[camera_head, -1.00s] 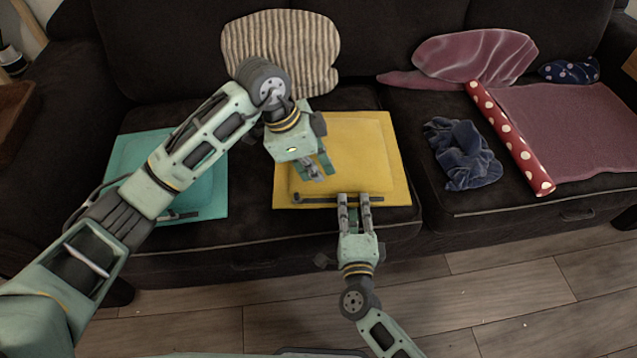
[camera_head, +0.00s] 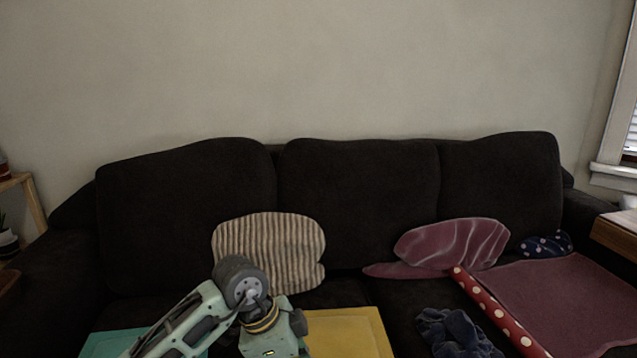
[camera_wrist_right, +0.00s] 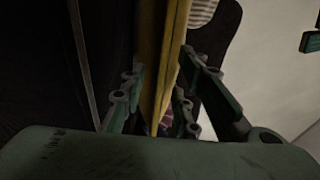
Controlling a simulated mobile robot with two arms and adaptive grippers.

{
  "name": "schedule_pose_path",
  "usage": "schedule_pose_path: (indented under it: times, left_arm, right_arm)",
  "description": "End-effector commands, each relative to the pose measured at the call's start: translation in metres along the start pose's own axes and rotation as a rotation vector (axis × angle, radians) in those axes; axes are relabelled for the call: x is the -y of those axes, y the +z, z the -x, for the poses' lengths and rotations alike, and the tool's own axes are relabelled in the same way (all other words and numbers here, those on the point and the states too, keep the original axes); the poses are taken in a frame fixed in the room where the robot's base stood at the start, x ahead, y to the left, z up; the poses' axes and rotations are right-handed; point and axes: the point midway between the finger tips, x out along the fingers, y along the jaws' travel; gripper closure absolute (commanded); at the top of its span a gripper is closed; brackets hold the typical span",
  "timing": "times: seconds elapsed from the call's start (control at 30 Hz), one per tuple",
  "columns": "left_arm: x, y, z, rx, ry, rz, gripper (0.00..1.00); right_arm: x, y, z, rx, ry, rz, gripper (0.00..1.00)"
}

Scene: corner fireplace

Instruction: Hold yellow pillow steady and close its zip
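The yellow pillow (camera_head: 350,333) lies on the sofa seat at the bottom edge of the head view, mostly cut off. In the right wrist view its yellow edge (camera_wrist_right: 160,45) runs upright between the fingers of my right gripper (camera_wrist_right: 162,85), which appear closed against it from both sides. My right gripper is outside the head view. My left gripper (camera_head: 272,342) hangs over the pillow's left part; its fingers are below the picture edge. The zip is out of the head view and cannot be made out in the wrist view.
A teal pillow (camera_head: 112,343) lies left of my left arm. A striped cushion (camera_head: 268,245) leans on the dark sofa's back (camera_head: 360,195). To the right are a pink cushion (camera_head: 455,245), crumpled blue cloth (camera_head: 455,333), a red dotted roll (camera_head: 495,312) and a mauve blanket (camera_head: 560,300).

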Motion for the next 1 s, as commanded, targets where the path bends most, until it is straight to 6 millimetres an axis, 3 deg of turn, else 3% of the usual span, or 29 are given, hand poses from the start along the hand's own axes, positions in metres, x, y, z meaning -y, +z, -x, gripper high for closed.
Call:
schedule_pose_path:
  times: [0.33,0.6,1.0]
  left_arm:
    - [-0.0001,-0.0001,-0.0002,0.0,0.0,0.0,1.0]
    - [-0.0001,-0.0001,-0.0002,0.0,0.0,0.0,1.0]
    - [-0.0001,0.0,-0.0005,0.0,0.0,0.0,1.0]
  right_arm:
    - [0.0004,-0.0005,-0.0003,-0.001,-0.001,0.0,0.71]
    - [-0.0004,-0.0006,-0.0001,-0.001,0.001,0.0,0.49]
    - [-0.0047,-0.0007,0.0015,0.001,0.009,0.001,0.49]
